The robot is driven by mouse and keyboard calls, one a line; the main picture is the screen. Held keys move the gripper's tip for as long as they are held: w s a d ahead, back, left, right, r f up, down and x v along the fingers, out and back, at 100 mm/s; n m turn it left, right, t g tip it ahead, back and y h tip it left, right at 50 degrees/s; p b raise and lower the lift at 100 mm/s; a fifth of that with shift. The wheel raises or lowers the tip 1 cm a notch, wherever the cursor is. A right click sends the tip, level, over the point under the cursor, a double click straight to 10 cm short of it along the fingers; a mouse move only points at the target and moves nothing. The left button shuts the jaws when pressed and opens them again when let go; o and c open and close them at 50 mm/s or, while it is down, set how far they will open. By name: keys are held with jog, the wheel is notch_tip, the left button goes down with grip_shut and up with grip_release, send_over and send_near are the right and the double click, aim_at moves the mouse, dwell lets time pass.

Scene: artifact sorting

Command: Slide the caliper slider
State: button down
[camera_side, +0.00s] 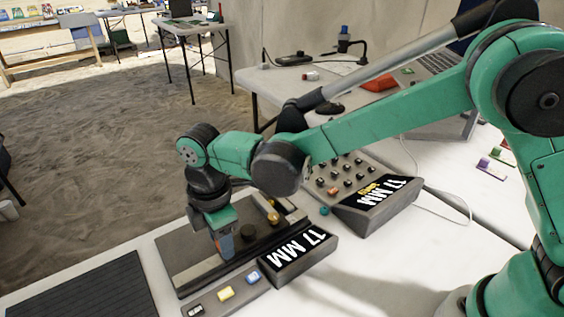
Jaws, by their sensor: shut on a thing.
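The caliper device (178,258) lies on the white table at the lower middle, a flat grey-brown plate with a dark rail along its near edge. Its tilted display (298,257) reads "17 MM". My gripper (226,246) points down over the rail and is shut on the caliper slider, which is mostly hidden by the fingers. A dark round knob and a small gold-coloured piece (273,218) sit on the device to the right of my gripper.
A keypad console (378,203) with a "17 MM" display stands behind to the right. A button strip (225,293) lies in front of the device. A dark ribbed mat (82,290) is at left. A laptop, red item and lamp stand farther back.

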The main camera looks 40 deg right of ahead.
dwell(0.3)
jog(key=a, duration=0.3)
jog(key=shift+a, duration=0.2)
jog(key=shift+c, duration=2.2)
grip_release()
jog(key=shift+r, duration=2.85)
jog(key=shift+d, duration=0.1)
jog(key=d+r+m+t+y, duration=0.1)
jog(key=d+r+m+t, duration=0.35)
jog(key=d, duration=0.75)
jog(key=s+d+m+t, duration=0.1)
jog(key=s+d+m, duration=0.2)
jog(key=d+m, duration=0.3)
jog(key=s+d+f+m+t+h, duration=0.1)
jog(key=s+d+m, duration=0.3)
jog(key=d+m, duration=0.3)
jog(key=shift+s+t, duration=0.15)
jog(key=shift+t, duration=0.2)
